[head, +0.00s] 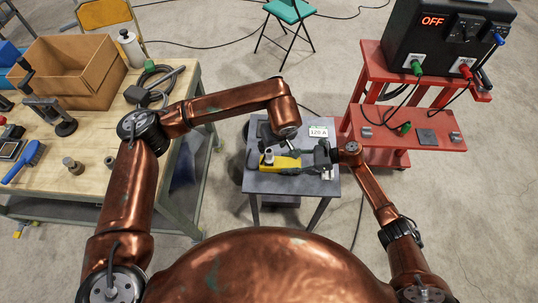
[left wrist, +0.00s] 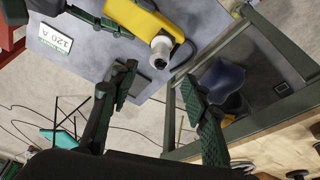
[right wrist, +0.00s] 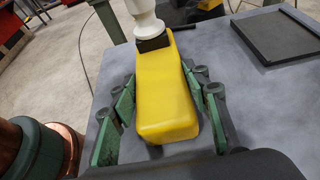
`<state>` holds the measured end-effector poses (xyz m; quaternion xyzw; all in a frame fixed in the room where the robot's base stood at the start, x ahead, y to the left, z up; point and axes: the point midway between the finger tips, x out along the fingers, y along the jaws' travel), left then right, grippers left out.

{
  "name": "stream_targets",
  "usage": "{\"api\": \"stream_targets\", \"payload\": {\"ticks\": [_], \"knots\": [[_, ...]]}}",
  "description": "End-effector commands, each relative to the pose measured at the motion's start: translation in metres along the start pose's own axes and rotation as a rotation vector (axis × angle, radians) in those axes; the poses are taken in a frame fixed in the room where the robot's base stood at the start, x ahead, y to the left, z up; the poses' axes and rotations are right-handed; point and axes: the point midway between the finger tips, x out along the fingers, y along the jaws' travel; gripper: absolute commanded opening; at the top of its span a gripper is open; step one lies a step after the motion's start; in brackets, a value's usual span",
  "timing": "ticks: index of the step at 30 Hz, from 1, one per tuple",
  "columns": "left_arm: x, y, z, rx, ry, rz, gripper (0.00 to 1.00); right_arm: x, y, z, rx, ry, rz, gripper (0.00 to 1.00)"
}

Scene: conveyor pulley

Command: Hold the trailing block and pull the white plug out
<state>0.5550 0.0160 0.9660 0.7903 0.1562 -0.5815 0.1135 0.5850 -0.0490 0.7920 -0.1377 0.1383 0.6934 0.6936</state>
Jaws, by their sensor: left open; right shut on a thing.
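The yellow trailing block (head: 285,162) lies on the small grey table (head: 262,184); it also shows in the right wrist view (right wrist: 165,95) and left wrist view (left wrist: 137,20). The white plug (right wrist: 143,15) is at its far end in the right wrist view, above a dark collar; its round tip shows in the left wrist view (left wrist: 158,60). My right gripper (right wrist: 160,100) is shut on the yellow block, fingers along both sides. My left gripper (left wrist: 158,80) is open and empty, its fingertips near the plug but apart from it. In the head view my left wrist partly hides this area.
A "120 A" card (head: 318,131) lies at the table's back right. A red stand (head: 400,130) carries a black power unit (head: 450,40) reading OFF. A wooden workbench (head: 90,140) with a cardboard box (head: 75,70) stands at left. A green chair (head: 289,10) is behind.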

Motion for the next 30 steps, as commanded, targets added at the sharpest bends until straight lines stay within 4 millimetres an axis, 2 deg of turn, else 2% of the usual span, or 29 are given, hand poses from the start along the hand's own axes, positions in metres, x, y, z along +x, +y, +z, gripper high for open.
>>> {"api": "stream_targets", "payload": {"ticks": [21, 30], "knots": [[0.095, 0.000, 0.002, -0.005, -0.006, 0.000, 0.43, 0.000, 0.000, 0.000, 0.000, 0.000, 0.000, 0.00], [0.114, 0.000, 0.001, -0.004, -0.004, 0.001, 0.43, 0.000, 0.000, 0.000, 0.000, 0.000, 0.000, 0.00]]}}
